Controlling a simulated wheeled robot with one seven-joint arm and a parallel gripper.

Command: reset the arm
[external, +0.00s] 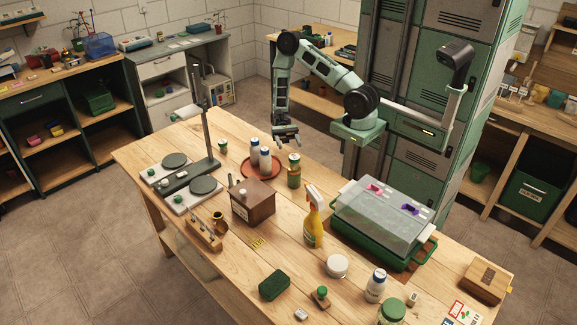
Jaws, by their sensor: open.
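My arm comes from the green column behind the table and bends over its far edge. My gripper (288,138) points down above the far side of the wooden table and is empty, with its fingers apart.
A covered green seedling tray (385,215) sits at the table's right. A yellow spray bottle (313,222), a wooden box (252,200) and a scale with a tall post (207,135) stand on the table (285,245). Several jars and a green sponge (273,285) are at the front.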

